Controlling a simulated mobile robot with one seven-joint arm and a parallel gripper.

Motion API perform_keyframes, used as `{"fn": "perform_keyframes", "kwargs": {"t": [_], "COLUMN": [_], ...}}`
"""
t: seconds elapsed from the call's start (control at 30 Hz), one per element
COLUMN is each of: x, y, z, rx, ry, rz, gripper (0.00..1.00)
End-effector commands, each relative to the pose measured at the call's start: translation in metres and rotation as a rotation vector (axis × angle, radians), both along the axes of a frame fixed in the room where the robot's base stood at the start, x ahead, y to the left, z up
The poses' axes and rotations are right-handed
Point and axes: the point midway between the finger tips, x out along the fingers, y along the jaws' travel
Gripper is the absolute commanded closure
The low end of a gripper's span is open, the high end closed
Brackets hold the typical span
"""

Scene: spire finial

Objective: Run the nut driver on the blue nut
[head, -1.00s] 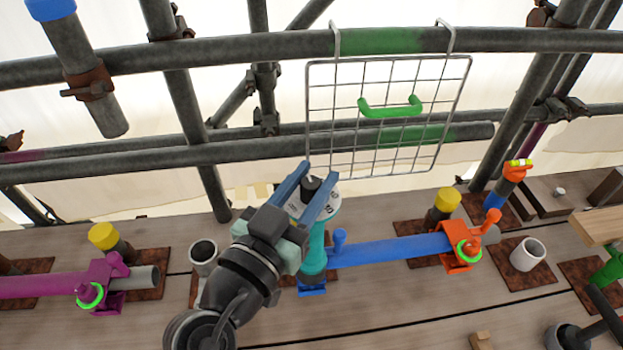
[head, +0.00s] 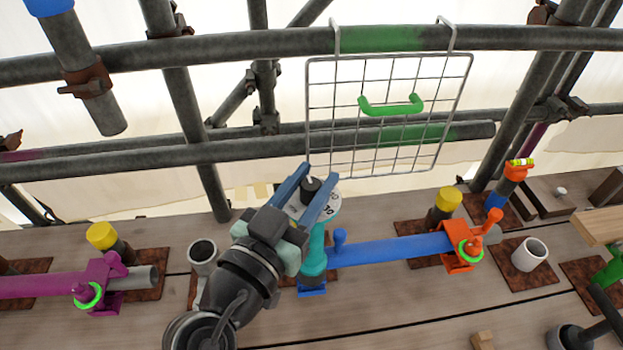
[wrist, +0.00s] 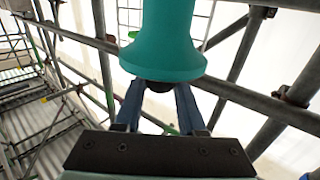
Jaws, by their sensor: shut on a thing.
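The teal nut driver (head: 314,258) stands upright at the left end of the blue tube (head: 390,249), over a blue clamp (head: 312,290). A pale numbered dial (head: 329,209) sits at its top, with a black knob (head: 311,186) above. My gripper (head: 319,172) comes from the lower left, its two blue fingers shut on the knob from either side. In the wrist view the teal driver body (wrist: 165,40) flares just beyond the fingers (wrist: 158,104). The blue nut is hidden under the driver.
An orange clamp (head: 461,250) is at right, a magenta clamp (head: 104,285) at left. A grey cup (head: 202,252) stands close beside my arm.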

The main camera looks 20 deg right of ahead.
Motion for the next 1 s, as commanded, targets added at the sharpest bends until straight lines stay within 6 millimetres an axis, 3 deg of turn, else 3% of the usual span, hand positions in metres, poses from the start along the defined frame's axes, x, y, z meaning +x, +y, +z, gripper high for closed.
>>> {"fn": "perform_keyframes", "kwargs": {"t": [1.0], "x": [0.0], "y": [0.0], "z": [-0.008], "rx": [0.003], "ry": [0.005], "rz": [-0.001], "gripper": [1.0]}}
